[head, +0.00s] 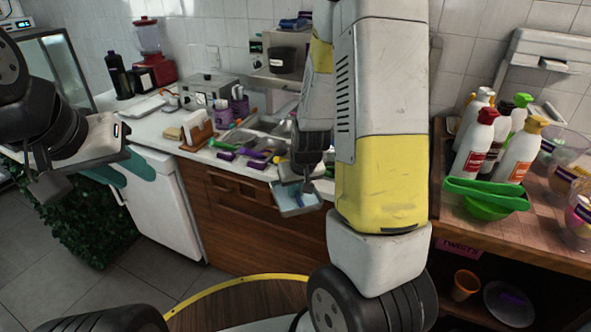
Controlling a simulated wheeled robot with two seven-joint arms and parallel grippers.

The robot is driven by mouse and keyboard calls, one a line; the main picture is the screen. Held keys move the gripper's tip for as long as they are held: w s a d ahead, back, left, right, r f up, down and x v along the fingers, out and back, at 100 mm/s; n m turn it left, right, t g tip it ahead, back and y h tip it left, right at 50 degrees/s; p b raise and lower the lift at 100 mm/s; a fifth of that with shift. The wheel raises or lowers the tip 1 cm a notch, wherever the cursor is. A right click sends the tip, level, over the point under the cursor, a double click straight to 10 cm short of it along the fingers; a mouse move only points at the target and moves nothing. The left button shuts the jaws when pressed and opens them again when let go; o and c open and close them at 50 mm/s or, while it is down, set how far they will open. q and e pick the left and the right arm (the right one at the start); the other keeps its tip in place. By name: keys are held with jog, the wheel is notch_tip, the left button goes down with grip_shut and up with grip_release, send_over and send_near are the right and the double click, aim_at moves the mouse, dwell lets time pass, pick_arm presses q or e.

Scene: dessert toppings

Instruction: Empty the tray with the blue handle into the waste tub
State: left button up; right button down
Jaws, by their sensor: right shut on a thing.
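My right gripper (303,172) is in front of the counter's front edge, partly hidden by its own arm. It is shut on a small shallow tray (293,203) with a pale blue-grey inside, which hangs tilted below the gripper. The tray's handle is hidden, so its colour cannot be told, and its contents are not clear. My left gripper (85,172) is at the left with its jaws apart and nothing between them. I cannot tell any container as the waste tub; a dark tub (282,60) stands on the raised shelf at the back.
The white counter holds purple-handled items (256,160), a wooden holder (197,129) and a sink. A wooden counter at the right carries sauce bottles (474,143), a green bowl (487,199) and clear bowls. A brown cup (466,284) stands on the shelf below. Open floor lies at the lower left.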

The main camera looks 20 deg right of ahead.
aim_at(285, 197)
jog(key=a+f, duration=0.1)
jog(key=w+a+f, duration=0.1)
jog(key=shift+a+m, duration=0.3)
jog(key=shift+a, duration=0.1)
jog(key=shift+w, duration=0.1)
jog(key=shift+w+a, duration=0.1)
jog(key=shift+w, duration=0.05)
